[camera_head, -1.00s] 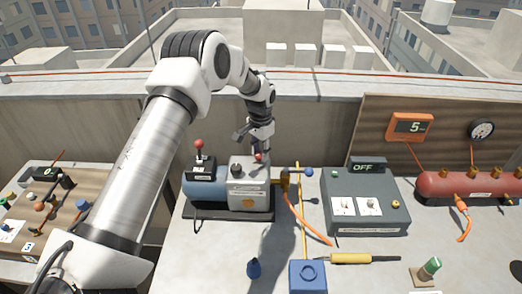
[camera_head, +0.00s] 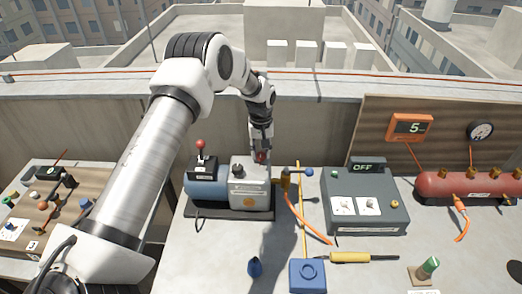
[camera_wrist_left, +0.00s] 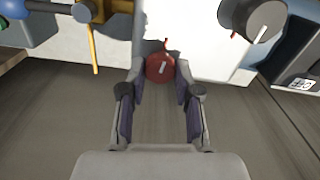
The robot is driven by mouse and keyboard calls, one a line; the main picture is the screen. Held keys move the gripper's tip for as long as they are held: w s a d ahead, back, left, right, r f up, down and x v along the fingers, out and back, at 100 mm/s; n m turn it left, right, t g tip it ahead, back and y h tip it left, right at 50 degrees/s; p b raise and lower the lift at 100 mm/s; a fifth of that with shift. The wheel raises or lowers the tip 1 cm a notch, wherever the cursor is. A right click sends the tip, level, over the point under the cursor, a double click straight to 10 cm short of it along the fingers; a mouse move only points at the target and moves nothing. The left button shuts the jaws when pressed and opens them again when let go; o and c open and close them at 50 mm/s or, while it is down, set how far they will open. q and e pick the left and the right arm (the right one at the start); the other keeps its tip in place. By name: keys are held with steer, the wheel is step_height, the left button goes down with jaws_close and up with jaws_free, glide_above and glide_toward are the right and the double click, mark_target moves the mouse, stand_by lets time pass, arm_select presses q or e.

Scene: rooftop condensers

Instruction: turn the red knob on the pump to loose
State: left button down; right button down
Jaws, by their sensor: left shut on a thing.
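The pump has a blue motor body and a light grey housing (camera_head: 250,196) on a dark base. The red knob (camera_wrist_left: 157,69) is round with a white pointer line; it sits on the housing's far side. In the wrist view the pointer stands nearly upright, leaning slightly right. My left gripper (camera_wrist_left: 161,73) is shut on the red knob, one fingertip on each side. In the head view my left gripper (camera_head: 262,154) reaches down to the knob from behind the pump and mostly hides it. My right gripper is not in view.
A dark knob (camera_wrist_left: 262,18) sits nearby on the housing. A brass valve with a blue-tipped handle (camera_head: 308,172) stands right of the pump. A red-ball lever (camera_head: 201,145) rises at the left. A grey switch box (camera_head: 366,205) is farther right. The parapet wall is behind.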

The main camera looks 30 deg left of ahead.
mark_target(261, 154)
arm_select(q)
steer(key=shift+s+f+n, duration=0.15)
steer(key=shift+s+n, duration=0.05)
steer(key=shift+n, duration=0.5)
steer(key=c, duration=0.8)
jaws_free()
steer(key=shift+w, duration=0.1)
steer(key=shift+r, duration=0.4)
step_height(261, 154, up, 11)
steer(key=shift+r, duration=0.2)
